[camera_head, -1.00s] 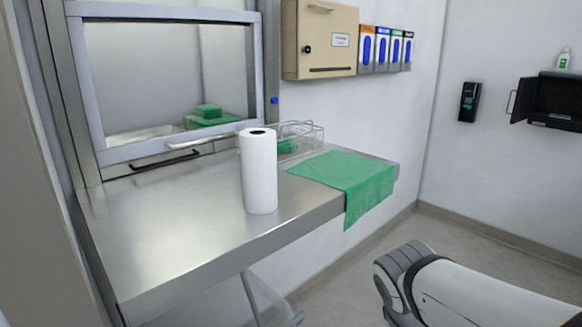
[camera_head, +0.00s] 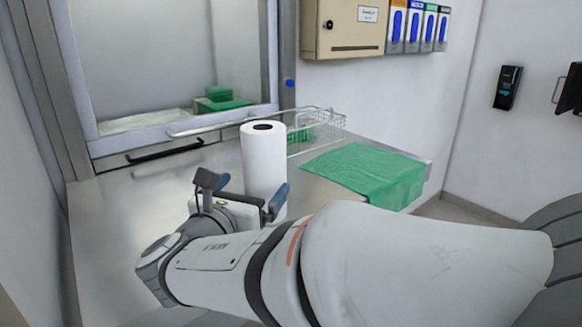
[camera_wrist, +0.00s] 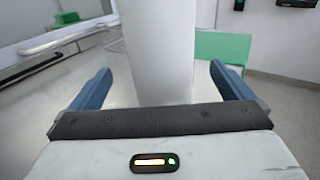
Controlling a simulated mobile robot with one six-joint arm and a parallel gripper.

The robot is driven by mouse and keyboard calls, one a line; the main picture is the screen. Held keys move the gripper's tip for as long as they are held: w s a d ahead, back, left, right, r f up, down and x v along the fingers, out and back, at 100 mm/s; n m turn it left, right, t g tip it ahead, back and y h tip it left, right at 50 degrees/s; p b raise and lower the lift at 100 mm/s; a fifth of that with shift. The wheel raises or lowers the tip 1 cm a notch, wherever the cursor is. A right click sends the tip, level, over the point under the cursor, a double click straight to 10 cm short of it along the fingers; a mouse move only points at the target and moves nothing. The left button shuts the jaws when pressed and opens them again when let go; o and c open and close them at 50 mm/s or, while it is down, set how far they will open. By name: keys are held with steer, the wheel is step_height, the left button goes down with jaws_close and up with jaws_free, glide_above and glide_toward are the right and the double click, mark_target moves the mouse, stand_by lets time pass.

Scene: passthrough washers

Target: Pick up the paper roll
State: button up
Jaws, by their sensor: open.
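The white paper roll (camera_head: 263,158) stands upright on the steel counter (camera_head: 110,215) in the head view, with a dark hole in its top. In the wrist view the roll (camera_wrist: 158,50) stands straight ahead, between the two blue fingers in the picture, and its top is cut off. My gripper (camera_head: 243,185) is open, in front of the roll at its lower part. In the wrist view the open gripper (camera_wrist: 158,85) has space on both sides of the roll. Whether the fingertips reach past it is hard to tell.
A wire basket (camera_head: 318,130) stands behind the roll, near the wall. A green cloth (camera_head: 365,172) lies to the right, over the counter edge. A window hatch with a horizontal handle (camera_head: 215,127) is behind. The left part of the counter is clear.

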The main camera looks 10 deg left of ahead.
steer(key=shift+w+d+r, duration=0.15)
steer(key=shift+w, duration=0.5)
steer(key=w, duration=0.3)
steer(key=w+p, duration=0.1)
steer(key=w, duration=0.1)
steer(key=shift+w+d, duration=0.1)
steer(key=shift+d, duration=0.25)
steer(key=c, duration=1.3)
